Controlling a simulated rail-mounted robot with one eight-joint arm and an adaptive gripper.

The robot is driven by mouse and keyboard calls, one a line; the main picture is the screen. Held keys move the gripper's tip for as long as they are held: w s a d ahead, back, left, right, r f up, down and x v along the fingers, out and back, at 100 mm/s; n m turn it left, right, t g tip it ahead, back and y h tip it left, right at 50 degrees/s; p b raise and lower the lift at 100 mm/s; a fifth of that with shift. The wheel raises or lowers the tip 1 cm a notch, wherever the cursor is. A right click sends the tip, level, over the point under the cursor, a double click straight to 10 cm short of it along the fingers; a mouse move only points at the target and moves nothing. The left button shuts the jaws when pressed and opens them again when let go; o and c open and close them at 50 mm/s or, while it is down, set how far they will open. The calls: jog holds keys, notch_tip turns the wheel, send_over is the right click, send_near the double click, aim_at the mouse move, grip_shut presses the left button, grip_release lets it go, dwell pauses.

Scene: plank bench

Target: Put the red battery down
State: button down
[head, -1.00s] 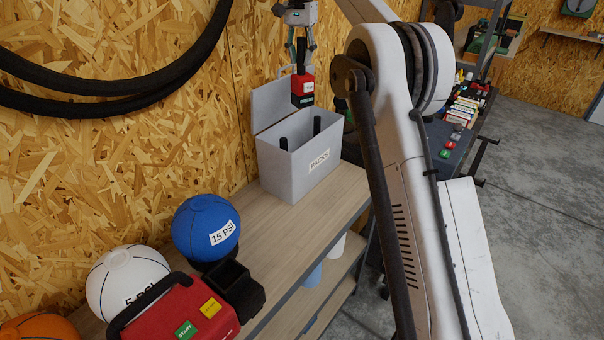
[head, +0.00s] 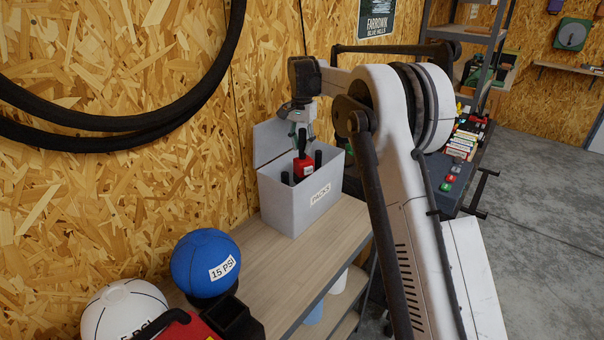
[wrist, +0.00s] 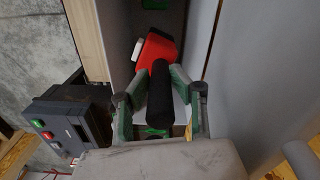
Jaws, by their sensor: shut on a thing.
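The red battery (head: 304,167) has a black stem on top, and my gripper (head: 302,137) is shut on that stem. The battery hangs partly inside the open grey box labelled PACKS (head: 307,208), its lower part hidden by the front wall. In the wrist view the red battery (wrist: 158,50) shows beyond the black stem (wrist: 160,95), with the gripper fingers (wrist: 160,88) on both sides of it. I cannot tell whether the battery touches the box floor.
Black posts (head: 318,158) stand in the box beside the battery. The box lid (head: 275,143) is raised at the back left. The plank bench (head: 290,262) is clear in front of the box. A blue ball marked 15 PSI (head: 206,262) stands nearer.

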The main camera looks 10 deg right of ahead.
aim_at(302, 173)
notch_tip(302, 173, down, 11)
jog(key=shift+f+p, duration=0.1)
jog(key=shift+p, duration=0.3)
jog(key=shift+f, duration=0.15)
jog(key=c, duration=1.5)
grip_release()
